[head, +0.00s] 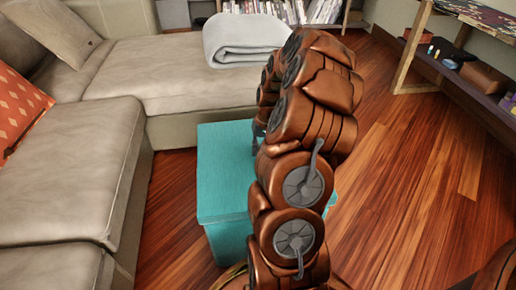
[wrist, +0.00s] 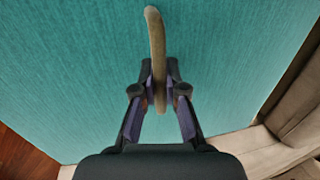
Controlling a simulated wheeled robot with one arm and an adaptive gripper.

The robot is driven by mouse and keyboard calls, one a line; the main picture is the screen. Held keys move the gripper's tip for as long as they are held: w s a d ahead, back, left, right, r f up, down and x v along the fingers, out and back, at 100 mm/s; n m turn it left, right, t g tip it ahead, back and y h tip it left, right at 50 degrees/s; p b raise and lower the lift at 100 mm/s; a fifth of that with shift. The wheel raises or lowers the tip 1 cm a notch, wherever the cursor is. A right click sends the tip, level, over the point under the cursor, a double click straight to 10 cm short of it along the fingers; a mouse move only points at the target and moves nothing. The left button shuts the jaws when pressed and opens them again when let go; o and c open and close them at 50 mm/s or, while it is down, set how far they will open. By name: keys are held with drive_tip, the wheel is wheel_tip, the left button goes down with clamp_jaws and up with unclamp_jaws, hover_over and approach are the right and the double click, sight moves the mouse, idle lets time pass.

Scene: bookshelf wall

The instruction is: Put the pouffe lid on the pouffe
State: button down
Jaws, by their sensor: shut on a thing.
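The teal pouffe lid (head: 222,170) shows in the head view left of my arm, level over the teal pouffe (head: 230,243). Whether it rests on the pouffe or hangs just above it, I cannot tell. In the wrist view the lid's teal top (wrist: 70,75) fills most of the picture. My gripper (wrist: 160,75) is shut on the lid's tan strap handle (wrist: 155,30), which passes between the fingers. In the head view my arm hides the gripper and the right part of the lid and pouffe.
A beige sofa (head: 60,170) borders the pouffe on the left and behind, with a folded grey blanket (head: 240,42) on it. A low shelf (head: 470,85) stands at the right. Wooden floor (head: 400,190) lies clear between pouffe and shelf.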

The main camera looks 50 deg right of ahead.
drive_tip(key=shift+f, duration=0.55)
drive_tip(key=c, duration=1.2)
unclamp_jaws()
drive_tip(key=shift+o, duration=0.2)
wheel_tip(320, 180, up, 12)
drive_tip(key=s+d, duration=0.1)
drive_tip(key=d, duration=0.1)
drive_tip(key=shift+s, duration=0.2)
drive_tip(key=shift+f, duration=0.15)
drive_tip(key=shift+a, duration=0.1)
